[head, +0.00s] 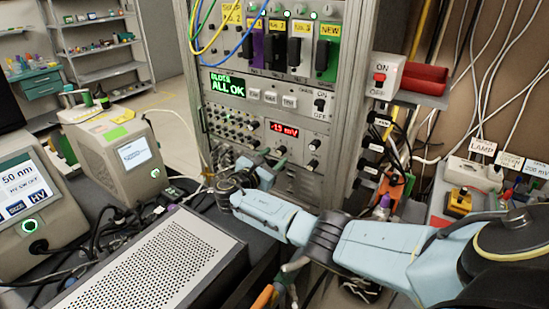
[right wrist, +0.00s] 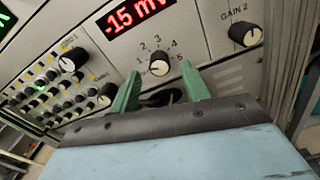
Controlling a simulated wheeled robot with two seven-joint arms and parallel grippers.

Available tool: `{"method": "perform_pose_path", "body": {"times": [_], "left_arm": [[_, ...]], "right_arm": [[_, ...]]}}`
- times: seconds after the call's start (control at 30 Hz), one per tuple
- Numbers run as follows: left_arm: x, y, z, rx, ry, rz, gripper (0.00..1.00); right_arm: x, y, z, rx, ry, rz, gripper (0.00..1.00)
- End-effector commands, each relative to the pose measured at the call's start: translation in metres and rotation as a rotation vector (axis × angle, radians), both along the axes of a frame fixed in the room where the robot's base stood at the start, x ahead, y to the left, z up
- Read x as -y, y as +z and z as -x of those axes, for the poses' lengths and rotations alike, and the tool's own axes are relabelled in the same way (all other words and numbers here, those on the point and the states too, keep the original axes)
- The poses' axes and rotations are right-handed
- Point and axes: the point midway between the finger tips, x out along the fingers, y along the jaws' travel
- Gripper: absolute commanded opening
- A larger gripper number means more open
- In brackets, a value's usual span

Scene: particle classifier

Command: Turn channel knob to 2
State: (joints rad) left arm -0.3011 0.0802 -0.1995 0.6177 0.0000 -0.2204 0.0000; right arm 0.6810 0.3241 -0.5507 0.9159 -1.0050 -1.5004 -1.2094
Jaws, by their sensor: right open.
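The channel knob (right wrist: 159,64) is a dark round knob with a pale face, ringed by the numbers 2, 3, 4 and 5, below the red "-15 mV" display (right wrist: 137,12). Its exact pointer setting is too small to read. My right gripper (right wrist: 161,72) is open, with its two green fingers on either side of the knob in the picture; I cannot tell whether they touch it. In the head view my right gripper (head: 271,160) is at the rack panel under the display (head: 284,129), and the knob is hard to make out there. My left gripper is not in view.
The GAIN 2 knob (right wrist: 245,34) is to the right and another black knob (right wrist: 109,94) to the left. Small knobs and jacks (right wrist: 45,90) crowd the panel's left. A perforated metal box (head: 160,262) and cables lie in front of the rack.

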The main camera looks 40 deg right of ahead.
Motion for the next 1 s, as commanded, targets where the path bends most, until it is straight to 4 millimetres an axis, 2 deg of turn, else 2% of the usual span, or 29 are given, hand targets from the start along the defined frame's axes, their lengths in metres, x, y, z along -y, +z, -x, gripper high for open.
{"method": "perform_pose_path", "body": {"times": [0.13,0.43,0.77,1.0], "left_arm": [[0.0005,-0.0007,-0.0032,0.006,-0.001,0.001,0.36],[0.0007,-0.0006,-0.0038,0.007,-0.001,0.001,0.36],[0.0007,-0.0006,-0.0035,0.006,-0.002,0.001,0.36],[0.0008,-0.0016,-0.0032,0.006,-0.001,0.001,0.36]], "right_arm": [[0.0096,0.0001,-0.0026,0.001,-0.001,-0.001,0.47],[0.0113,0.0,-0.0031,0.0,-0.001,-0.002,0.47],[0.0109,-0.0002,-0.0029,0.001,0.0,-0.001,0.03],[0.0108,-0.0005,-0.003,0.019,0.0,-0.007,0.02]]}}
